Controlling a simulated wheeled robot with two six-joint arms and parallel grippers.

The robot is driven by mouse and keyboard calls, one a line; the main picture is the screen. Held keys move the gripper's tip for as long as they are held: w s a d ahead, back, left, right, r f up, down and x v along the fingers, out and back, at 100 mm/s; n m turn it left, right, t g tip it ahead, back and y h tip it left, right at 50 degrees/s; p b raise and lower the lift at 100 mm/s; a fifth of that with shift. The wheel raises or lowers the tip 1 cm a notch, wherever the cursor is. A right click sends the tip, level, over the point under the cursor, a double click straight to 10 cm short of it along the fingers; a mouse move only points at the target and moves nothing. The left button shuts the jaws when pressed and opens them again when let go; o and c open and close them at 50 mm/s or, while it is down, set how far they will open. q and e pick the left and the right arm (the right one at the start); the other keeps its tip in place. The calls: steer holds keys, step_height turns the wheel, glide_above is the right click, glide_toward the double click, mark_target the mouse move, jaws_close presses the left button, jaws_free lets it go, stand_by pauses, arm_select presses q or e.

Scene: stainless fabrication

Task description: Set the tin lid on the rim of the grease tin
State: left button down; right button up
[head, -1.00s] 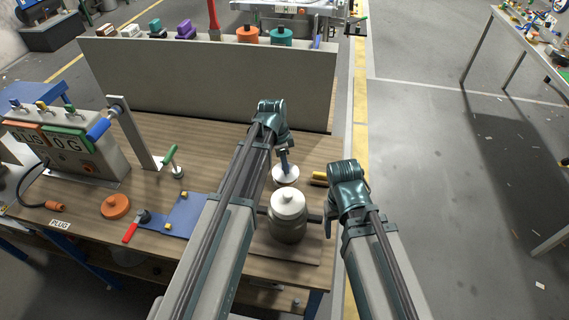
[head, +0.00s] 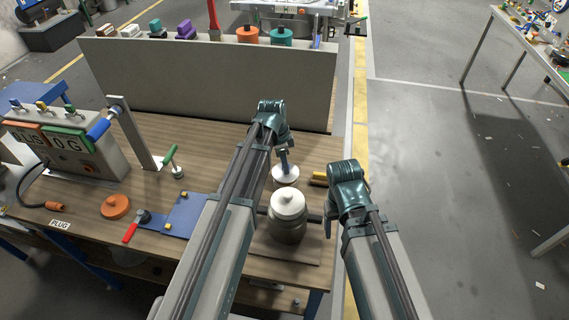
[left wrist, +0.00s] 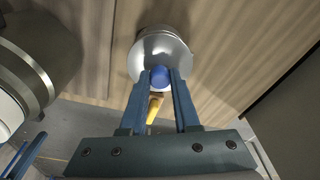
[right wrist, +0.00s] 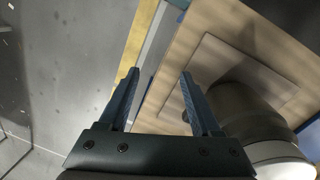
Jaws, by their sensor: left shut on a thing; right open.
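The tin lid (head: 285,173) is a round silver-white disc with a blue knob (left wrist: 160,77). My left gripper (left wrist: 160,80) is shut on that knob; its blue fingers also show above the lid in the head view (head: 284,158). The lid also shows in the left wrist view (left wrist: 163,52). A short round body, which looks like the grease tin (left wrist: 160,32), shows just behind the lid and is mostly hidden by it. I cannot tell whether lid and rim touch. My right gripper (right wrist: 158,82) is open and empty, low beside a larger canister (head: 288,226).
The canister, with a pale knobbed top, stands close in front of the lid. A yellow-handled item (head: 319,179) lies right of the lid. A green-handled tool (head: 170,160), an orange disc (head: 115,206) and a blue plate (head: 188,212) are left. A grey panel (head: 210,78) closes the back.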

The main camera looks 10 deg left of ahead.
arm_select(q)
steer(key=shift+f+b, duration=1.05)
arm_select(e)
steer(key=shift+f, duration=1.05)
stand_by(0.3)
arm_select(q)
steer(key=c, duration=0.6)
jaws_free()
steer(key=shift+o, duration=0.2)
steer(key=shift+r, duration=0.1)
arm_select(e)
steer(key=shift+r, duration=0.1)
arm_select(q)
step_height(320, 180, up, 14)
steer(key=a+p, duration=0.2)
steer(key=p, duration=1.1)
steer(key=shift+s+f+p, duration=0.2)
steer(key=shift+s+p, duration=0.2)
steer(key=shift+s, duration=0.05)
arm_select(e)
step_height(320, 180, up, 14)
steer(key=shift+f, duration=0.2)
arm_select(q)
steer(key=shift+f, duration=0.1)
